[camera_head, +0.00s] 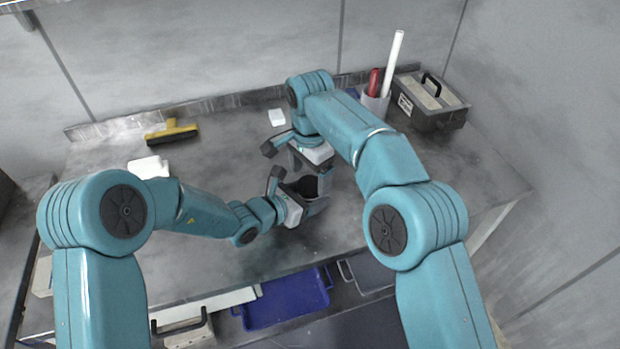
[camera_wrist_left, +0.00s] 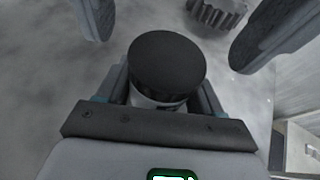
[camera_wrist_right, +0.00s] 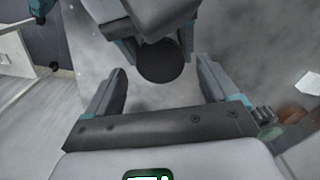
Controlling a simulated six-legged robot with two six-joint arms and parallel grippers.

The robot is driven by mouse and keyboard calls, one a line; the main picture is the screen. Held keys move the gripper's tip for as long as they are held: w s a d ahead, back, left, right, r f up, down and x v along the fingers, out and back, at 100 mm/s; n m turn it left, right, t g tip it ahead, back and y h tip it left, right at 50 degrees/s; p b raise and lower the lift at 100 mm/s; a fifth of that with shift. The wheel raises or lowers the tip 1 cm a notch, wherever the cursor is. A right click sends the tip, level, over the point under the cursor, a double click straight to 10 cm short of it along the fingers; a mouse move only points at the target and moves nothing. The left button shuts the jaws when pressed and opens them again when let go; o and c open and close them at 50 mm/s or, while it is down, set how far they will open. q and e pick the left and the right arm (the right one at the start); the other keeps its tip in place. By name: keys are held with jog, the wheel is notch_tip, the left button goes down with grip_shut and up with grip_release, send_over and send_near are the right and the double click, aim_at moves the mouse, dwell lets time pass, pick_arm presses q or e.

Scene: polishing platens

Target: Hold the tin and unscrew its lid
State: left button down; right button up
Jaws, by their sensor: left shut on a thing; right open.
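The tin (camera_wrist_left: 155,102) is a small pale cylinder, upright, with a flat black lid (camera_wrist_left: 168,62) on top. My left gripper (camera_head: 297,196) is shut around the tin's body, below the lid. In the head view the lid (camera_head: 307,184) shows as a dark patch between the grippers. My right gripper (camera_head: 300,165) is open and empty above and behind the tin. In the right wrist view the lid (camera_wrist_right: 160,62) lies in line with the gap between its open fingers, apart from both. Most of the tin's body is hidden by the left fingers.
On the grey bench stand a yellow-black brush (camera_head: 172,133), a white block (camera_head: 148,168), a small white box (camera_head: 277,117), a holder (camera_head: 374,104) with red and white rods, and a toolbox (camera_head: 440,118). A blue tray (camera_head: 285,302) lies below the front edge.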

pick_arm(q)
jog(key=shift+f, duration=0.1)
pick_arm(e)
notch_tip(320, 180, up, 2)
jog(key=shift+r, duration=0.15)
pick_arm(q)
jog(key=shift+c, duration=0.5)
grip_release()
jog(key=shift+a, duration=0.1)
